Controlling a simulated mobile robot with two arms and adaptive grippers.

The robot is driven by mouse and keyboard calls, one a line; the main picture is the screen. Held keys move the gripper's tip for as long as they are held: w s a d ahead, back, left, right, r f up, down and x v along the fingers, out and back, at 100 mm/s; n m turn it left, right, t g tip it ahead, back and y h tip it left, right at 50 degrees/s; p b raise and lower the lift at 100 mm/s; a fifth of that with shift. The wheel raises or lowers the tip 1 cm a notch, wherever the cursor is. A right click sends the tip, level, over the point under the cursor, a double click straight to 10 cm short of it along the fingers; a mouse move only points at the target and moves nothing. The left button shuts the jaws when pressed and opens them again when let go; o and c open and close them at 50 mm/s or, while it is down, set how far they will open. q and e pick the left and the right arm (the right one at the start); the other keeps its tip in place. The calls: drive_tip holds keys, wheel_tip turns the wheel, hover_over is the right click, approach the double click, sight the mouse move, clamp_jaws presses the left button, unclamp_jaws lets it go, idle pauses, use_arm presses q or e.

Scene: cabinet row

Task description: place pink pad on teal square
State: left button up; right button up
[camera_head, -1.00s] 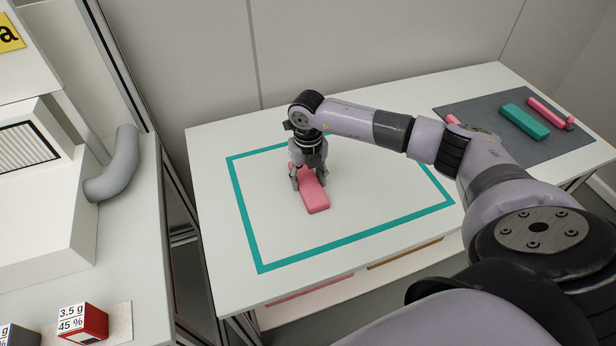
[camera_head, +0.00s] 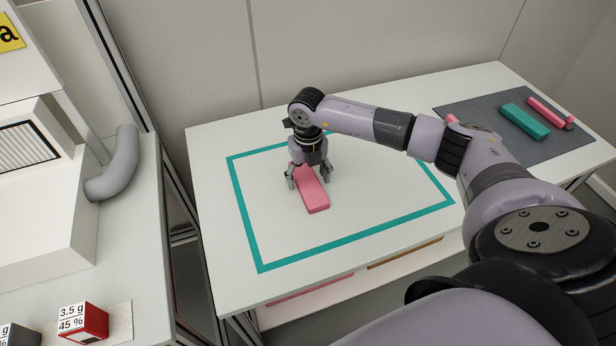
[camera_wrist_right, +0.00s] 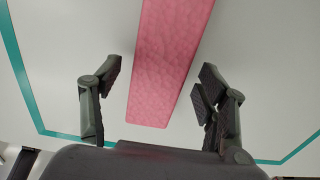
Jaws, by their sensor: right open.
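The pink pad (camera_head: 312,190) lies flat on the white table, inside the teal square (camera_head: 256,240), which is an outline on the table top. My right gripper (camera_head: 309,180) is over the pad's far part, fingers pointing down, one on each side of it. In the right wrist view the pad (camera_wrist_right: 165,65) runs between the two open fingers (camera_wrist_right: 155,110), with a gap on both sides. The teal outline (camera_wrist_right: 22,75) also shows there. The pad's far end is partly hidden by my gripper in the head view. My left gripper is not in view.
A grey mat (camera_head: 480,122) at the table's right holds a teal block (camera_head: 525,121) and pink pieces (camera_head: 546,112), partly behind my right arm. A white bench (camera_head: 120,240) with a red box (camera_head: 82,320) stands at left, across a gap. Walls close off the back.

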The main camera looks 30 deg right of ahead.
sight(308, 181)
wheel_tip(308, 181, up, 12)
drive_tip(key=shift+f, duration=0.2)
idle(0.6)
